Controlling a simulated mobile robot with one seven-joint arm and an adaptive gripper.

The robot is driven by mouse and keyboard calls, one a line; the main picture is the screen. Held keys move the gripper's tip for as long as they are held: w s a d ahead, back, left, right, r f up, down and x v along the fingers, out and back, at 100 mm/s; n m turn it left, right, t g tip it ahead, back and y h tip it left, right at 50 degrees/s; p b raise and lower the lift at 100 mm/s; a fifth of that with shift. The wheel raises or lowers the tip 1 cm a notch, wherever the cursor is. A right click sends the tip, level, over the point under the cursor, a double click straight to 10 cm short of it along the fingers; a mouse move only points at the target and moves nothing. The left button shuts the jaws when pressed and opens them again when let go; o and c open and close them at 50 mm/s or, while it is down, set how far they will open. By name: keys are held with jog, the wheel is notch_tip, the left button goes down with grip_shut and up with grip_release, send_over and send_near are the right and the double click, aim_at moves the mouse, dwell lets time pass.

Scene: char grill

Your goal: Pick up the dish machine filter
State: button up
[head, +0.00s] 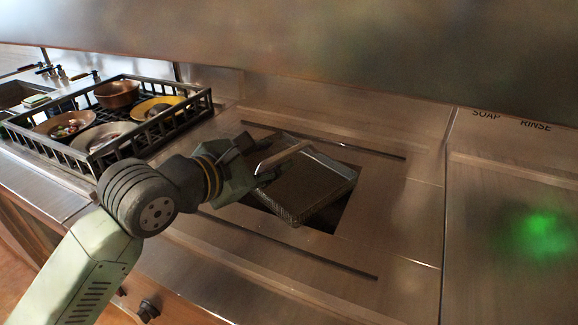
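The dish machine filter (312,187) is a shallow metal mesh basket with a raised bar handle (284,157). It sits tilted and turned in the square dark opening (325,217) of the steel counter, with dark gaps showing at its near and right sides. My gripper (258,168) is at the left end of the handle, beside the filter's left edge. My own wrist and gripper body hide the fingers, so I cannot tell whether they are closed on the handle.
A dark dish rack (190,112) with several bowls and plates stands on the counter at left, close behind my arm. Narrow slots run in the counter beside the opening. A steel hood overhangs the back. The right counter, marked SOAP and RINSE, is clear.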

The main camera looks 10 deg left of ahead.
aim_at(281, 155)
jog(key=p+x, duration=0.1)
jog(key=x, duration=0.1)
jog(key=p+x, duration=0.1)
jog(key=x, duration=0.1)
jog(key=p+x, duration=0.1)
jog(key=x, duration=0.1)
jog(key=shift+w+a+f, duration=0.15)
jog(key=shift+w+f, duration=0.05)
jog(key=shift+w, duration=0.15)
grip_shut()
dwell(0.5)
